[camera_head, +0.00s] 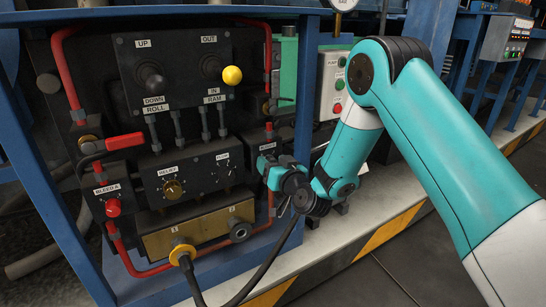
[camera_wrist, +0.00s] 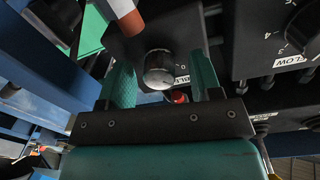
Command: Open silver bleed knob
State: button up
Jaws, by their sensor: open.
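The silver bleed knob (camera_wrist: 159,69) is a round metal knob on a black block in the wrist view. My gripper (camera_wrist: 162,76) is open, with one teal finger on each side of the knob. Gaps show between the knob and both fingers; I cannot tell the depth between them. A white label, partly hidden, sits below the knob. In the head view my gripper (camera_head: 267,170) is at the right side of the control panel and hides the silver knob.
A red knob (camera_head: 113,207) labelled bleed is at the panel's left. A brass knob (camera_head: 172,190) and a flow dial (camera_head: 226,168) are on the middle block. Red pipes and a blue frame (camera_head: 305,90) surround the panel. A black hose (camera_head: 270,262) hangs below my gripper.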

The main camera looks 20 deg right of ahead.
jog(key=c, duration=0.9)
jog(key=shift+c, duration=0.2)
jog(key=m+p, duration=0.1)
jog(key=m, duration=0.3)
jog(key=m+p, duration=0.1)
jog(key=m, duration=0.4)
jog(key=shift+p, duration=0.4)
jog(key=m+p, duration=0.1)
jog(key=m, duration=0.3)
jog(key=shift+m+y, duration=0.3)
jog(key=shift+d+m+g+p, duration=0.1)
jog(key=shift+m+g+p, duration=0.3)
jog(key=shift+m, duration=1.5)
